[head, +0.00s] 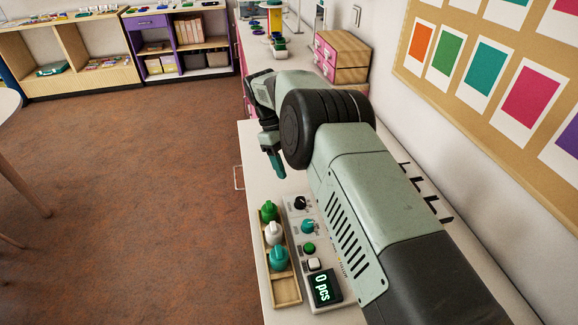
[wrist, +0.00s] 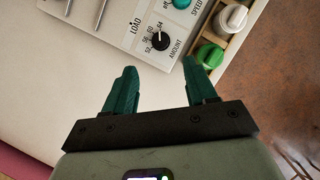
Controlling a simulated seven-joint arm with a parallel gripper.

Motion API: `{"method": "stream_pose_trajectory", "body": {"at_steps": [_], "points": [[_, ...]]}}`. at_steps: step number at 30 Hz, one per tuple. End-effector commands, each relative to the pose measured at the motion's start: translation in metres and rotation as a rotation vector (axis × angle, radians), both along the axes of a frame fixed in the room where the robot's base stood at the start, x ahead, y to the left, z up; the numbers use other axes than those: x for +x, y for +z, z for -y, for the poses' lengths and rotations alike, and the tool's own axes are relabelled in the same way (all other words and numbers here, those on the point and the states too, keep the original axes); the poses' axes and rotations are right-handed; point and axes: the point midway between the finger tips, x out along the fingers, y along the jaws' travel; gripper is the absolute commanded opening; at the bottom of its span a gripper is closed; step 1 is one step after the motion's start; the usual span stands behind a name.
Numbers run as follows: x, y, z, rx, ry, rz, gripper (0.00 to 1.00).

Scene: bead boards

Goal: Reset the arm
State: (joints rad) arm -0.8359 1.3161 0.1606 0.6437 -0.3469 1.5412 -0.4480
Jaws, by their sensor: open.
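My gripper (head: 277,165) is at the end of my arm, above the counter in the head view. In the wrist view its two teal fingers (wrist: 163,92) stand wide apart with nothing between them. A control panel (head: 294,213) lies below it, with a black knob (head: 300,203), a teal knob (head: 308,226), a green button (head: 309,248), a white switch (head: 314,264) and a display (head: 324,287) reading "0 pcs". In the wrist view the black knob (wrist: 160,41) sits at the "AMOUNT" dial, just beyond the fingertips. The word "LOAD" is beside it.
A wooden tray (head: 286,291) beside the panel holds a green knob (head: 268,211), a white knob (head: 274,233) and a teal knob (head: 279,258). Dark prongs (head: 425,193) stand along the wall side. A pink drawer box (head: 340,58) stands farther back. Open floor lies left of the counter (head: 254,150).

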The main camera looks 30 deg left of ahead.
Motion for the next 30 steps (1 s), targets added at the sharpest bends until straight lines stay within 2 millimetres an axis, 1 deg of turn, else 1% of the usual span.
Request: {"method": "stream_pose_trajectory", "body": {"at_steps": [10,11,14,17,18,20,21,22,23,24,26,27,29,30], "points": [[0.001,0.001,0.001,0.002,-0.002,0.001,0.56],[0.002,0.004,0.001,0.004,-0.005,0.004,0.56],[0.012,0.026,0.009,0.023,-0.033,0.021,0.56],[0.028,0.067,0.027,0.061,-0.087,0.055,0.56],[0.034,0.088,0.038,0.078,-0.117,0.074,0.56],[0.042,0.119,0.057,0.107,-0.166,0.100,0.56],[0.046,0.139,0.071,0.125,-0.200,0.120,0.56],[0.048,0.154,0.082,0.138,-0.225,0.135,0.56],[0.050,0.168,0.093,0.152,-0.250,0.149,0.56],[0.050,0.187,0.109,0.170,-0.286,0.169,0.56],[0.050,0.214,0.134,0.196,-0.339,0.199,0.56],[0.048,0.230,0.151,0.214,-0.377,0.220,0.56],[0.042,0.254,0.177,0.240,-0.433,0.251,0.56],[0.037,0.268,0.194,0.257,-0.471,0.273,0.56]]}}
